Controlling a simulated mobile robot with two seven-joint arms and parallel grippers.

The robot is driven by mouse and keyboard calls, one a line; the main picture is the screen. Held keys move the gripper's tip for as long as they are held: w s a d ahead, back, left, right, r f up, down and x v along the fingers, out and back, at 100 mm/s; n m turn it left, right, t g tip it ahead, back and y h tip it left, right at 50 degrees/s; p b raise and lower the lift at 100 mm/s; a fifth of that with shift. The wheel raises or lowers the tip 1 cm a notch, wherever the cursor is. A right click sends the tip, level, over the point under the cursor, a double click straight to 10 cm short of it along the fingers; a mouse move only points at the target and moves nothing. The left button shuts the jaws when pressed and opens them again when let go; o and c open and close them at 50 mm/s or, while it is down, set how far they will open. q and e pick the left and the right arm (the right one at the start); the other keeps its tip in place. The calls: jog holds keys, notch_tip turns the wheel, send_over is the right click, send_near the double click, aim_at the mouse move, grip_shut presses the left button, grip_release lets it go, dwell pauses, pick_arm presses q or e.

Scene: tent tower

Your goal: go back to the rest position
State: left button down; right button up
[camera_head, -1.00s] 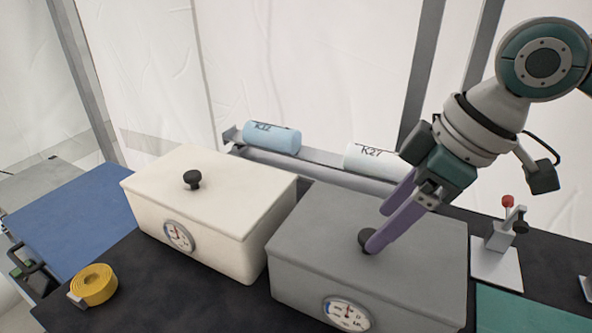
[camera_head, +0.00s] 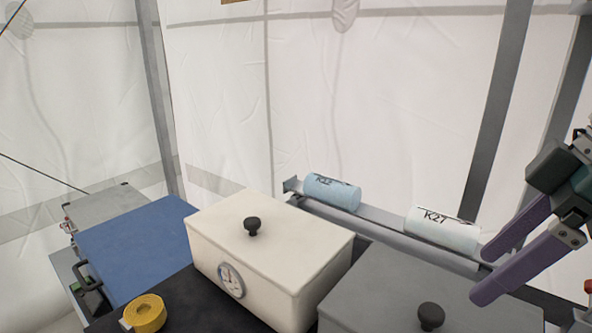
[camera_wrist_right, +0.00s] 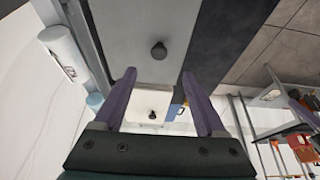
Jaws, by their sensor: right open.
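My right gripper (camera_head: 497,265) is at the right edge of the head view, open and empty, with its purple fingers apart. It is above and right of the grey box (camera_head: 385,295), clear of the box's black knob (camera_head: 431,316). In the right wrist view the open fingers (camera_wrist_right: 165,100) also show, with the grey lid and its knob beyond them and nothing between them. My left gripper is not in view.
A cream box (camera_head: 290,240) with a dial stands left of the grey box. A blue roll (camera_head: 332,192) and a white roll (camera_head: 442,230) lie on a rail behind.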

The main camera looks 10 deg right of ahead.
jog(key=s+a+f, duration=0.6)
jog(key=a, duration=0.4)
jog(key=s+d+f+m+h, duration=0.25)
jog(key=s+m, duration=0.35)
jog(key=s, duration=0.3)
notch_tip(320, 180, up, 37)
jog(key=d+p, duration=0.1)
jog(key=p, duration=3.6)
jog(key=shift+s, duration=0.2)
